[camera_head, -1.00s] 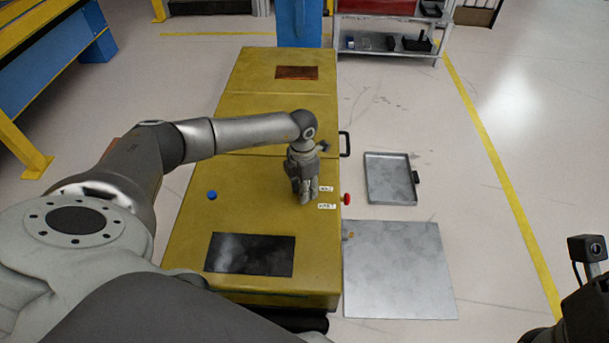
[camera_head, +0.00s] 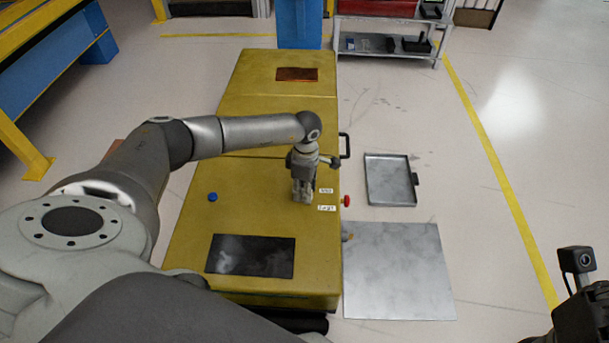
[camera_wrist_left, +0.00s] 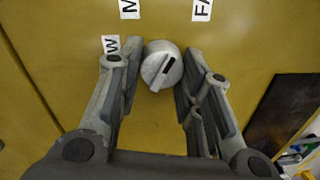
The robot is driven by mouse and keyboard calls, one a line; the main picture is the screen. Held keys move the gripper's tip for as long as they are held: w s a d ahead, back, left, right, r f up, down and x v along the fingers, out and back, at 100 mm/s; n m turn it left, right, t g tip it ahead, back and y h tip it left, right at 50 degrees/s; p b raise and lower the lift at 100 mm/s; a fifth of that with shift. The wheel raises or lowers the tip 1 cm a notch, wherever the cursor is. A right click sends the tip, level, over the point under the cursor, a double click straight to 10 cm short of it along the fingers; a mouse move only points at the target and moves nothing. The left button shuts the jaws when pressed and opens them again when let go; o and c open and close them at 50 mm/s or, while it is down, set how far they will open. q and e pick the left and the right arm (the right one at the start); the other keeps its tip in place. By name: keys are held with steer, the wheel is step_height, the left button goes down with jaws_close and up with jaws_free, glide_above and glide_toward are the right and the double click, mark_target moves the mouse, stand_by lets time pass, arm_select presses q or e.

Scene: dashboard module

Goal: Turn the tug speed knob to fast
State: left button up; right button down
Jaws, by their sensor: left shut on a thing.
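The tug speed knob (camera_wrist_left: 162,66) is a round grey dial with a raised ridge and a dark mark, seen in the left wrist view. The mark lies on its upper right side, roughly toward the partly cut-off label starting "FA" (camera_wrist_left: 202,9). My left gripper (camera_head: 302,198) points down at the yellow panel (camera_head: 255,180); in the left wrist view its fingers (camera_wrist_left: 161,75) are closed on either side of the knob. A label ending in "W" (camera_wrist_left: 110,44) is beside the left finger, and one starting with "M" (camera_wrist_left: 129,8) is above. My right gripper's fingers are out of sight.
A red button (camera_head: 346,201) and a black handle (camera_head: 345,146) sit at the panel's right edge. A blue button (camera_head: 212,197) is left of the gripper. A dark plate (camera_head: 250,256) lies nearer me. A grey tray (camera_head: 390,180) is on the right.

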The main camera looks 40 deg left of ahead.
arm_select(q)
steer(key=shift+m, duration=0.3)
stand_by(0.4)
steer(key=o, duration=1)
steer(key=r, duration=1.2)
steer(key=shift+w+a, duration=0.1)
steer(key=shift+w, duration=0.25)
